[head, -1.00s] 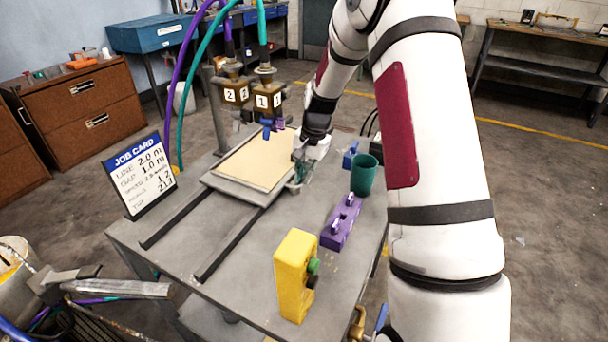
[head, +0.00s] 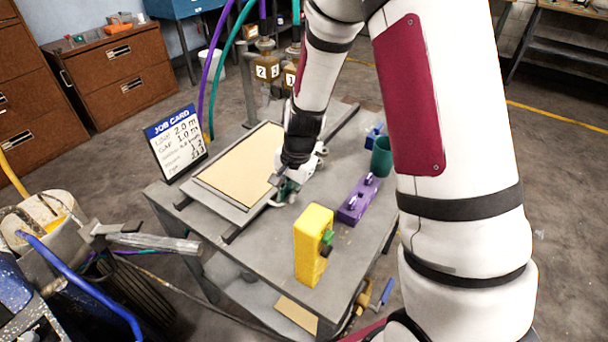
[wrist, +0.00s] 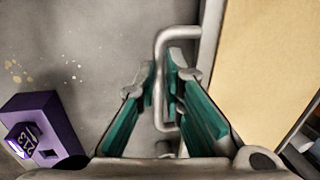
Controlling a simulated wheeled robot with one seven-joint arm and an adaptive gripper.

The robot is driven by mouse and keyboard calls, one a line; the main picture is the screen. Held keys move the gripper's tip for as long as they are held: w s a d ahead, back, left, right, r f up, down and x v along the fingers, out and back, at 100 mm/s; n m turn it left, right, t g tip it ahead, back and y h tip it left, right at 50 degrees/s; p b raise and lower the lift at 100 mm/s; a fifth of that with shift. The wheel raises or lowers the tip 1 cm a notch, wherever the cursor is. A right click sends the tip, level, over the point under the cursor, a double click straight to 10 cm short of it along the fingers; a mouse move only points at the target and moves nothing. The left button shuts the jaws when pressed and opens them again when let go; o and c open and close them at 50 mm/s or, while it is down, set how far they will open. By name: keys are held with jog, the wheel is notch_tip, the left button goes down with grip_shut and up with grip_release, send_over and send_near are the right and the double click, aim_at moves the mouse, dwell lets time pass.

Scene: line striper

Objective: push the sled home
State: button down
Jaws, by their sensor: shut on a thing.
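The sled (head: 215,203) is a flat grey tray carrying a tan sheet (head: 240,165), and it sits near the front end of two dark rails (head: 233,234). My gripper (head: 287,190) is at the sled's right side, low over the table. In the wrist view my gripper (wrist: 163,85) has its green-padded fingers on either side of the sled's bent metal handle (wrist: 161,50), shut on it. The sled's edge and tan sheet show on the right there. My arm hides part of the sled's far right corner in the head view.
A yellow block with a green button (head: 313,245) stands on the front table edge. A purple block (head: 358,200) and a green cup (head: 382,157) stand right of my gripper. The job card (head: 175,142) stands at the left. Numbered spray heads (head: 266,72) hang behind.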

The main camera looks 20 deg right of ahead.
jog(key=shift+s+a+p, duration=0.2)
jog(key=shift+s+a, duration=0.4)
jog(key=shift+a, duration=0.2)
jog(key=shift+s+a+p, duration=0.15)
jog(key=shift+s+a, duration=0.4)
jog(key=shift+a, duration=0.2)
jog(key=shift+a+f, duration=0.1)
jog(key=c, duration=1.7)
grip_release()
jog(key=shift+r, duration=0.3)
jog(key=shift+s+d+r, duration=0.2)
jog(key=shift+s+r, duration=0.1)
jog(key=shift+r, duration=1.6)
jog(key=shift+s+d+r, duration=0.25)
jog(key=shift+r, duration=1.6)
jog(key=shift+s+d+r, duration=0.2)
jog(key=shift+s+r, duration=0.1)
jog(key=shift+r, duration=1.6)
